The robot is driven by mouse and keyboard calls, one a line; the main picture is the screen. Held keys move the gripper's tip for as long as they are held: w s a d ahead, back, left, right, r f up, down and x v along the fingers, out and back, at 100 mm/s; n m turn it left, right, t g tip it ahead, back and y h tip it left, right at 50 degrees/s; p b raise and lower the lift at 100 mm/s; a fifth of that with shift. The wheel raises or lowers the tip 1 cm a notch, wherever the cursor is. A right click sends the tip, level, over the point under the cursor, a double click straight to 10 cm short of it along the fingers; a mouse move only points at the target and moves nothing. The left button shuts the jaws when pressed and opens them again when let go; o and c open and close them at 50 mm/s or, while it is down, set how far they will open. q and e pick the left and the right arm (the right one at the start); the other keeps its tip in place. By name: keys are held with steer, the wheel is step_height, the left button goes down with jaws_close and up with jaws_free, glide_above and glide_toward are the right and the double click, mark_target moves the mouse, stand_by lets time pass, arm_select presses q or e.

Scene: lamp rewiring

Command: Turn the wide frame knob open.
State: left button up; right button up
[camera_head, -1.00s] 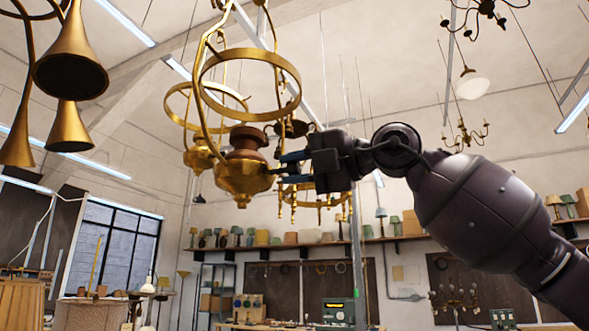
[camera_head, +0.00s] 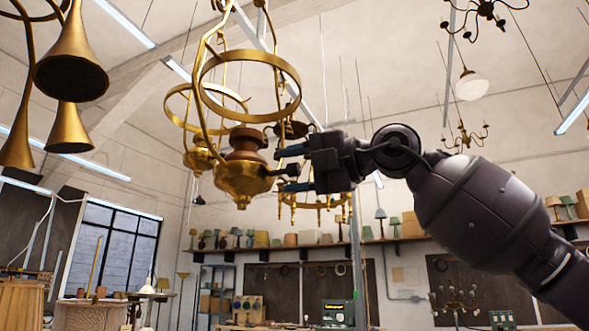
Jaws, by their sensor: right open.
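A hanging brass lamp (camera_head: 241,180) with a wide ring frame (camera_head: 250,85) is left of centre. Its rounded brass body has a copper-brown collar on top. A small dark stem (camera_head: 281,171) sticks out from the body's right side and looks like the knob. My right gripper (camera_head: 290,169) comes in from the right, just beside the lamp body. Its two blue-tipped fingers are apart, one above and one below the stem. I cannot tell whether either finger touches it. My left gripper is not in view.
Brass horn shades (camera_head: 70,75) hang at the upper left. Another ringed brass lamp (camera_head: 200,155) hangs close behind the lamp. A shelf (camera_head: 400,241) of lampshades runs along the far wall. A workbench with equipment stands low at the back.

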steer(key=shift+d, duration=0.1)
steer(key=b+v, duration=0.1)
steer(key=v, duration=0.9)
steer(key=shift+d+b, duration=0.3)
steer(key=shift+s, duration=0.15)
